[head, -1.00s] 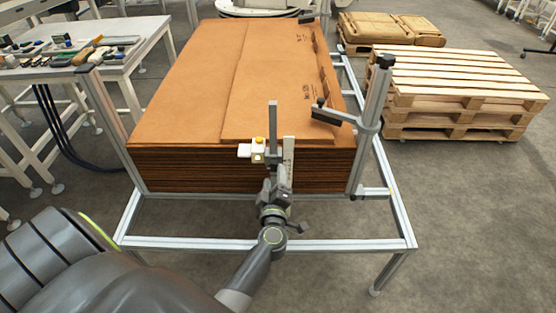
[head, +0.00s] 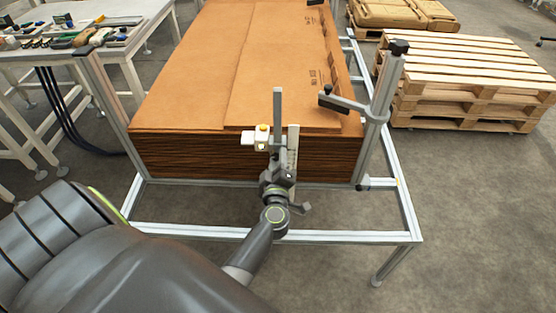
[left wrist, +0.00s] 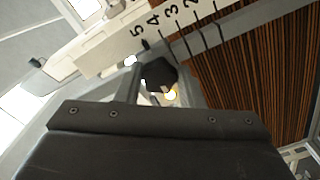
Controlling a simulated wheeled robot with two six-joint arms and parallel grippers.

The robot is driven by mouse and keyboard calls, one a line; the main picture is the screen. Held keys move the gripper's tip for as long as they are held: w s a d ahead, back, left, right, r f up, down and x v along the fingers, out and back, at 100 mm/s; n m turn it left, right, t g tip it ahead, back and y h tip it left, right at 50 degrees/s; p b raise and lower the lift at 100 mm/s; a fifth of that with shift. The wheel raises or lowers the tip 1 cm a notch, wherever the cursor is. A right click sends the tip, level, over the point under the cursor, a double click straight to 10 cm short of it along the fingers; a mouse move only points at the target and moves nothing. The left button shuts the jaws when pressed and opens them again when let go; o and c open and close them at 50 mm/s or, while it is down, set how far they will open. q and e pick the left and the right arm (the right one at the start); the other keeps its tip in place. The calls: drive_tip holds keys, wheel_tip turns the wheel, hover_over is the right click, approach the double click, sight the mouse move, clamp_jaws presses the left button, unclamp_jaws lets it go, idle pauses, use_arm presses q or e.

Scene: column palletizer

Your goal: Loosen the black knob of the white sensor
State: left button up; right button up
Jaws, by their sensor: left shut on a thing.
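The white sensor (head: 256,141) with a yellow top sits on a grey upright post (head: 277,105) at the front of the cardboard stack. My left gripper (head: 273,172) is just below and beside it, against the post. In the left wrist view the black knob (left wrist: 159,74) lies straight ahead, in front of the dark gripper body. My left gripper is shut on the knob; the fingertips are hard to make out. In the head view the gripper hides the knob. My right gripper is not in view.
A white numbered scale (head: 292,155) stands beside the post; it also shows in the left wrist view (left wrist: 130,42). The cardboard stack (head: 215,155) rises behind, within an aluminium frame (head: 330,237). A clamp arm (head: 341,103) stands at right. Wooden pallets (head: 470,90) are farther right.

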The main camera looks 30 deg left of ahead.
use_arm(q)
drive_tip(key=shift+n, duration=0.4)
drive_tip(key=shift+r+n+b, duration=0.15)
drive_tip(key=shift+n, duration=3.35)
drive_tip(key=shift+r+n+b, duration=0.15)
drive_tip(key=shift+n, duration=3.35)
drive_tip(key=o, duration=1)
